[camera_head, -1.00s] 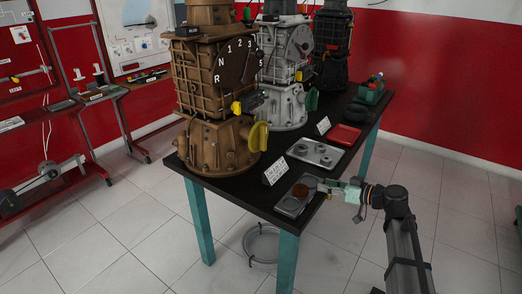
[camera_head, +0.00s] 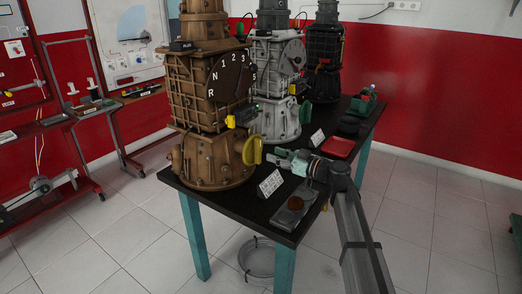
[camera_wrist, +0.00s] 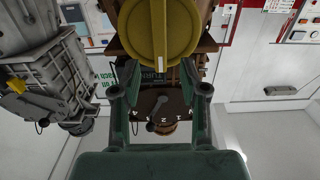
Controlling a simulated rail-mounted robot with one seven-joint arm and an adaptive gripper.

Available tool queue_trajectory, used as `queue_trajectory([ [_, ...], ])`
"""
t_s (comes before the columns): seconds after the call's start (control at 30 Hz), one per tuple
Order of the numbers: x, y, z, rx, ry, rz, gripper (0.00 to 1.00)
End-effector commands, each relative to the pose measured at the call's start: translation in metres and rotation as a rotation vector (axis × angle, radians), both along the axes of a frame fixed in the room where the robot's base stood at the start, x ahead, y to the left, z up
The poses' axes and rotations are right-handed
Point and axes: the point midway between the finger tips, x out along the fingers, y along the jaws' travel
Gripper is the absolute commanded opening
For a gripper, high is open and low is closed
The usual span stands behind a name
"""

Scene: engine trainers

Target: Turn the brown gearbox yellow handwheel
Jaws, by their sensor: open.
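The brown gearbox (camera_head: 205,95) stands upright on the dark table. Its yellow handwheel (camera_head: 252,151) is on the lower right side of its body. In the wrist view the handwheel (camera_wrist: 160,38) is large at the top centre, just beyond my fingertips, and the gearbox dial (camera_wrist: 160,108) shows upside down behind it. My gripper (camera_head: 276,156) is to the right of the handwheel and level with it, close by. In the wrist view my gripper (camera_wrist: 160,90) is open, with nothing between its fingers. I cannot tell whether a fingertip touches the wheel.
A grey gearbox (camera_head: 275,85) and a black one (camera_head: 325,55) stand farther back on the table (camera_head: 240,214). A sign card (camera_head: 270,184), a grey tray (camera_head: 294,208) and a red tray (camera_head: 339,148) lie near my arm. A smaller yellow part (camera_head: 232,121) sits above the handwheel.

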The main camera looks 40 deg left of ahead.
Motion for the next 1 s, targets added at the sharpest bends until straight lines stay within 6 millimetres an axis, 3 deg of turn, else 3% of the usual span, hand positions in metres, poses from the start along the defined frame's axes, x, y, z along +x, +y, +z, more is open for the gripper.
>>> queue_trajectory([
  [0.1, -0.001, 0.025, 0.000, -0.001, 0.000, 0.002, 0.44],
  [0.3, -0.004, 0.053, 0.000, -0.001, 0.001, 0.001, 0.44],
  [0.5, -0.006, 0.066, -0.001, -0.001, 0.000, 0.000, 0.44],
  [0.8, -0.007, 0.067, -0.001, -0.001, 0.000, 0.000, 0.44],
  [0.83, -0.007, 0.067, -0.001, -0.001, 0.000, 0.000, 0.40],
  [0.93, -0.007, 0.067, -0.001, -0.001, 0.000, 0.000, 0.05],
  [1.0, -0.007, 0.067, -0.001, -0.001, 0.000, 0.000, 0.00],
])
